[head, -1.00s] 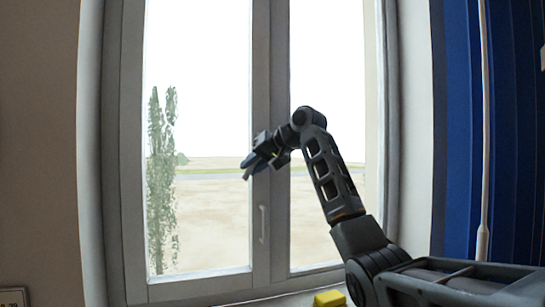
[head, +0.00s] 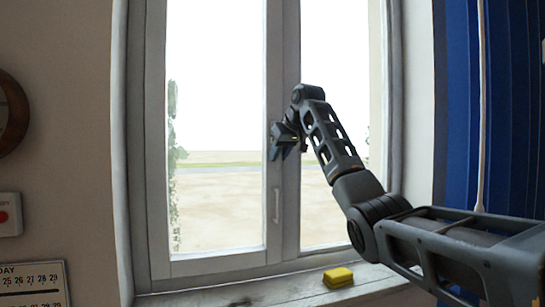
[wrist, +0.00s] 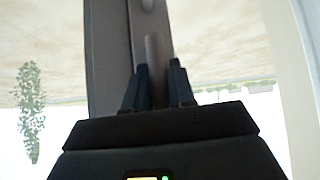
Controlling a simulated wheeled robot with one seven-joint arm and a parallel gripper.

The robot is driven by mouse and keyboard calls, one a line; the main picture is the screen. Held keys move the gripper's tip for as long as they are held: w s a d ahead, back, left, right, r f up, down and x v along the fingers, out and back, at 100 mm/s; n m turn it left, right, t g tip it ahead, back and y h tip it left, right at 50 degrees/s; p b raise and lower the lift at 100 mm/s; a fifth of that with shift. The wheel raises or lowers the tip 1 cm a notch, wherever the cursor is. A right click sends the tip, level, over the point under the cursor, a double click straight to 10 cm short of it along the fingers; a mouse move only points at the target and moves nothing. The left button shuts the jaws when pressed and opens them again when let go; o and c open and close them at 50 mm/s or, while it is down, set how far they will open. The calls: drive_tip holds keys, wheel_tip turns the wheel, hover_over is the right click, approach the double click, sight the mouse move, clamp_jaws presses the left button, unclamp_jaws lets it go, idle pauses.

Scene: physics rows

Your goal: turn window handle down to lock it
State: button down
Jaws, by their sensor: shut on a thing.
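The window handle (wrist: 152,48) is a grey bar between my two dark fingers in the wrist view. It runs nearly in line with the window's middle post (head: 283,100). My gripper (head: 274,148) is at that post in the head view and hides most of the handle there. In the wrist view my gripper (wrist: 157,82) is shut on the handle, with part of the bar showing past the fingertips. The window (head: 215,120) looks closed. The handle's pivot is hidden.
A slim pale vertical grip (head: 277,205) sits lower on the post. A yellow block (head: 338,277) lies on the sill (head: 270,292). A blue curtain (head: 505,120) hangs at the right. A calendar (head: 35,285) and a box with a red button (head: 8,215) are on the left wall.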

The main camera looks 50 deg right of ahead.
idle(0.3)
drive_tip(key=c, duration=1)
unclamp_jaws()
drive_tip(key=shift+c, duration=0.2)
drive_tip(key=b+v, duration=0.2)
drive_tip(key=v, duration=0.5)
drive_tip(key=shift+s+r, duration=0.25)
drive_tip(key=shift+s, duration=0.05)
